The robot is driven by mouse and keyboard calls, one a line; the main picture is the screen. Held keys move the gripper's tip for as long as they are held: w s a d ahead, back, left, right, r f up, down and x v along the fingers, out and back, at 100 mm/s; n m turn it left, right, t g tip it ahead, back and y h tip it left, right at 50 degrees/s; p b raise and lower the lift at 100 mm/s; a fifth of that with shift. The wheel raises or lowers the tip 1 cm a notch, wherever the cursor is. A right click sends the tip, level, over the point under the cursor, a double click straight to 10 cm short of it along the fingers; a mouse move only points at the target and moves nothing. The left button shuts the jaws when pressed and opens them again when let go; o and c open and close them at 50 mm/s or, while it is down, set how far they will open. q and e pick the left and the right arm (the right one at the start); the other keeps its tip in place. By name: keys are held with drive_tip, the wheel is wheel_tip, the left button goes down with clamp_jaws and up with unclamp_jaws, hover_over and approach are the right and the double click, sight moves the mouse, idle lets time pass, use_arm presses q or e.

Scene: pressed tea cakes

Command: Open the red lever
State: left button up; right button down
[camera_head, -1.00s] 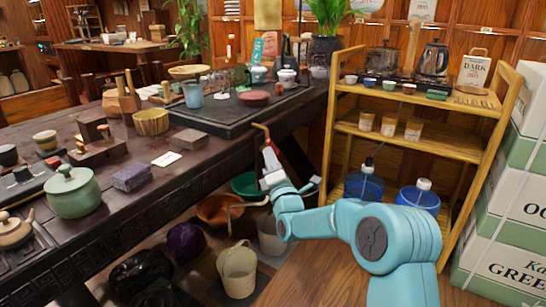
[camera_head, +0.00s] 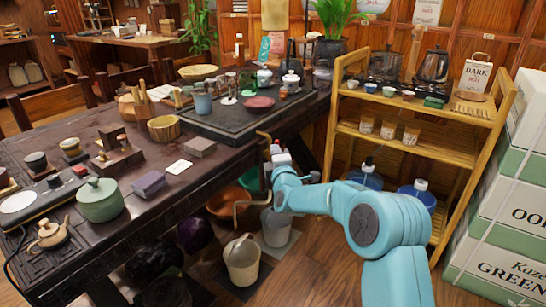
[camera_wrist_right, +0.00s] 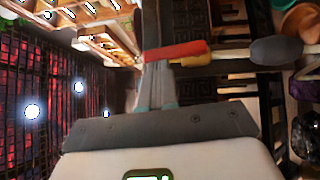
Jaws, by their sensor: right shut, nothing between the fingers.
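The red lever (camera_wrist_right: 178,52) shows in the right wrist view as a flat red handle lying across the picture, just beyond my fingertips. A pale rod and a dark grey rounded part continue to its right. In the head view a copper-coloured pipe (camera_head: 266,137) rises at the table's edge, with a small bit of red (camera_head: 276,141) beside it. My right gripper (camera_wrist_right: 156,85) is shut and empty, its tips close to the lever; contact cannot be told. In the head view it is mostly hidden by my wrist. My left gripper is not in view.
The dark carved table (camera_head: 225,165) with a green lidded pot (camera_head: 99,201) and tea ware stands on the left. A wooden shelf (camera_head: 410,146) stands behind my right arm. Buckets, including a cream one (camera_head: 242,262), stand on the floor below. Green-and-white boxes (camera_head: 505,225) are at the right.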

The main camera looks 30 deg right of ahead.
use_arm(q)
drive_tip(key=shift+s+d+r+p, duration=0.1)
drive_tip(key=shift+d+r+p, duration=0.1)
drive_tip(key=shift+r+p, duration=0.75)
use_arm(e)
drive_tip(key=shift+w+d+r+m+g+y, duration=0.1)
drive_tip(key=shift+d+r+m+g+y, duration=0.1)
drive_tip(key=shift+m+g+y, duration=0.15)
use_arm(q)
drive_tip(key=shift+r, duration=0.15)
